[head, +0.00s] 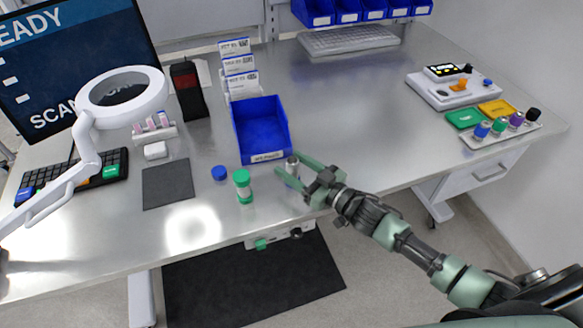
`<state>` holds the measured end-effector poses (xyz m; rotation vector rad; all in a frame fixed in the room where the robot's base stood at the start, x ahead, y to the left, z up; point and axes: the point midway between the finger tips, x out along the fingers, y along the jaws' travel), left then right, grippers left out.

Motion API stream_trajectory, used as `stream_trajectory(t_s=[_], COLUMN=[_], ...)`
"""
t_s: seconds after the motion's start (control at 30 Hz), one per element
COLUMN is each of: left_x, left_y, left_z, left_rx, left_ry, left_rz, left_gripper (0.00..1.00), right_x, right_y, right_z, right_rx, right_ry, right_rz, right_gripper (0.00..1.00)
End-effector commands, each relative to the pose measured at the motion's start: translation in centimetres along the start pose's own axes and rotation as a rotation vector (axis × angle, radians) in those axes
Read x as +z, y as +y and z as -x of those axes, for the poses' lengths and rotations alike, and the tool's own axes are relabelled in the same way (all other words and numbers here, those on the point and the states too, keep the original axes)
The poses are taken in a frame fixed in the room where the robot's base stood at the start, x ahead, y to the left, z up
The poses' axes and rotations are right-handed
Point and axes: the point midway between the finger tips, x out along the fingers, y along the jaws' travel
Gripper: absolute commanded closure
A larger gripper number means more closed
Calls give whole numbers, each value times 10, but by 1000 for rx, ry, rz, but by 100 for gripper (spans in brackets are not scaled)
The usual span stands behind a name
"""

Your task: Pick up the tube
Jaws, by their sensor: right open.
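A small clear tube with a grey cap (292,163) stands on the metal bench, just right of the blue bin's front corner. My right gripper (290,168) is open, and its two green fingers reach in from the right on either side of this tube. I cannot tell whether they touch it; the near finger hides part of its lower body. My left gripper is not in view.
A blue bin (287,128) lies just behind the tubes, and a blue cap (219,173) lies left. A dark pad (168,184) and magnifier lamp (86,158) are further left. A rack of capped vials (530,127) stands at far right. The bench's middle right is clear.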

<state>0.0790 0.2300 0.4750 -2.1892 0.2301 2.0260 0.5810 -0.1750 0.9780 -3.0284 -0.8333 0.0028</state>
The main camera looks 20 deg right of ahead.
Motion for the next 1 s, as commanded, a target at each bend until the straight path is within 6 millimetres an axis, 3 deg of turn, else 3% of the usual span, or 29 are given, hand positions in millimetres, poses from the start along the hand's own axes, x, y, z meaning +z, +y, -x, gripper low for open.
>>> stream_trajectory(t_s=[0.27, 0.47, 0.5, 0.83, 1.0], left_x=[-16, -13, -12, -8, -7], left_y=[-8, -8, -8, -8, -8], left_z=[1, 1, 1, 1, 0], left_rx=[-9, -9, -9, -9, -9], left_ry=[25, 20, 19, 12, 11], left_rz=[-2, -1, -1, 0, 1], left_gripper=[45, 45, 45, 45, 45], right_x=[1, 1, 1, -2, -18], right_y=[0, 0, 0, 0, 1], right_z=[-4, -4, -4, -4, -4], right_rx=[0, 0, 0, -1, -2], right_ry=[-1, -1, -1, 1, 3], right_rz=[0, 1, 1, 2, 6], right_gripper=[44, 97, 100, 100, 100])
